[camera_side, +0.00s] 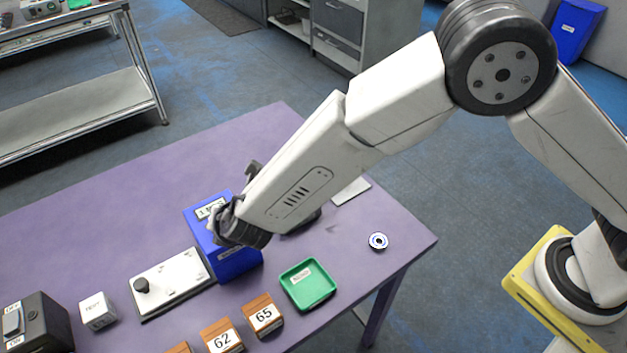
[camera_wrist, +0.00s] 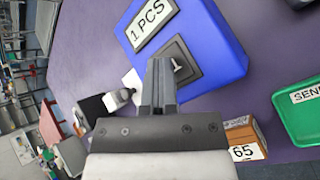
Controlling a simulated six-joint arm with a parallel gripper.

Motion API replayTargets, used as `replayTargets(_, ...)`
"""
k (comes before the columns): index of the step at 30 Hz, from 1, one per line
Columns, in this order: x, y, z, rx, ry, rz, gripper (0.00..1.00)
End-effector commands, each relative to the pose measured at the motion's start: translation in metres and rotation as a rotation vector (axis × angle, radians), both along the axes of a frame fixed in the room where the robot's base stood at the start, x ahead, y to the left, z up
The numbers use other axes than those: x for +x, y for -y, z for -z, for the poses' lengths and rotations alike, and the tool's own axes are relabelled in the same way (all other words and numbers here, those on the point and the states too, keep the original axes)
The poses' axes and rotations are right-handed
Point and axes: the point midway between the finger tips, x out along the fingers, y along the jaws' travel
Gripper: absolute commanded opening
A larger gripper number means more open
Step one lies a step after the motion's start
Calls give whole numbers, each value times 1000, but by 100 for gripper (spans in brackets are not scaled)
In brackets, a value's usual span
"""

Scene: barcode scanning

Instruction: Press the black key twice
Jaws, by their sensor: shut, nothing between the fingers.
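A blue box (camera_side: 238,262) stands on the purple table. In the wrist view the blue box (camera_wrist: 215,38) carries a white label reading "1 PCS" (camera_wrist: 152,24) and a dark square key (camera_wrist: 187,58) with a pale mark like a "1". My gripper (camera_wrist: 160,66) is shut and empty, its fingertips over the left edge of the key in that view and hiding part of it. Whether the tips touch the key cannot be told. In the side view my gripper (camera_side: 222,222) is at the top of the box, and my arm hides the key there.
Left of the box are a white panel with a black knob (camera_side: 141,285), a white cube (camera_side: 97,310) and a black ON/OFF switch box (camera_side: 45,325). In front are wooden blocks "62" (camera_side: 222,338) and "65" (camera_side: 264,316), and a green tray (camera_side: 308,285). A small roll (camera_side: 378,241) lies right.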

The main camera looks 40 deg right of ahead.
Motion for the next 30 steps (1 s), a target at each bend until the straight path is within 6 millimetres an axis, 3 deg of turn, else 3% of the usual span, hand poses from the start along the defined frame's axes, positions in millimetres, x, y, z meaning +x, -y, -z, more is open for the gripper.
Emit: replayTargets(30,-1,0,-17,0,-1,0,0)
